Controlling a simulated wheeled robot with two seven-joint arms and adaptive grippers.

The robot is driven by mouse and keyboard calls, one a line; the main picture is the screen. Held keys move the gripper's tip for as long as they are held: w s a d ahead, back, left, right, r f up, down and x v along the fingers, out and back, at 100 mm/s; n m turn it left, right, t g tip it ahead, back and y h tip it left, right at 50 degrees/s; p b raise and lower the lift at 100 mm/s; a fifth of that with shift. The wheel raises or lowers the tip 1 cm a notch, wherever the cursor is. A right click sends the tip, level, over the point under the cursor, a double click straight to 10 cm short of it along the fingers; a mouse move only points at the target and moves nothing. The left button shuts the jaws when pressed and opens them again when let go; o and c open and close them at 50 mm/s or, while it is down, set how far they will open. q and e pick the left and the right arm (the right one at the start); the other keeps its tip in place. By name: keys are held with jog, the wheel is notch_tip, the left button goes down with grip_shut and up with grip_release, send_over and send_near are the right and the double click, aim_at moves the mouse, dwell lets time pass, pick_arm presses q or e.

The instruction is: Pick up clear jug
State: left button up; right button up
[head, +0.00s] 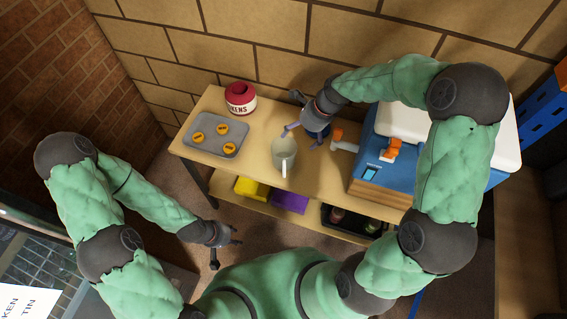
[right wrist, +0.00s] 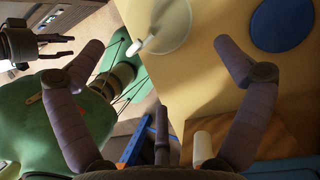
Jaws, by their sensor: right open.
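The clear jug (head: 284,157) stands upright on the wooden table, near its front edge, with its handle towards me. It looks pale and see-through. In the right wrist view the jug (right wrist: 167,24) is at the top, seen from above, its handle pointing lower left. My right gripper (head: 305,133) is open and empty above the table, just behind and right of the jug in the head view. Its fingers (right wrist: 160,62) are spread wide and do not hold the jug. My left gripper (head: 229,244) is open and empty, low in front of the table; it also shows in the right wrist view (right wrist: 66,46).
A grey tray (head: 216,151) with several orange discs and a red pot (head: 240,98) stand left on the table (head: 262,120). A blue disc (right wrist: 284,23) lies beside the jug. Yellow and purple items sit on the lower shelf.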

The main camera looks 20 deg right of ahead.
aim_at(293, 142)
jog(key=shift+w+b+x, duration=0.15)
jog(key=shift+b+x, duration=0.85)
jog(key=shift+x, duration=1.85)
jog(key=shift+w+b+x, duration=0.1)
jog(key=shift+b+x, duration=0.9)
jog(key=shift+x, duration=1.9)
jog(key=shift+a+r, duration=0.1)
jog(key=shift+r, duration=0.05)
jog(key=c, duration=1.3)
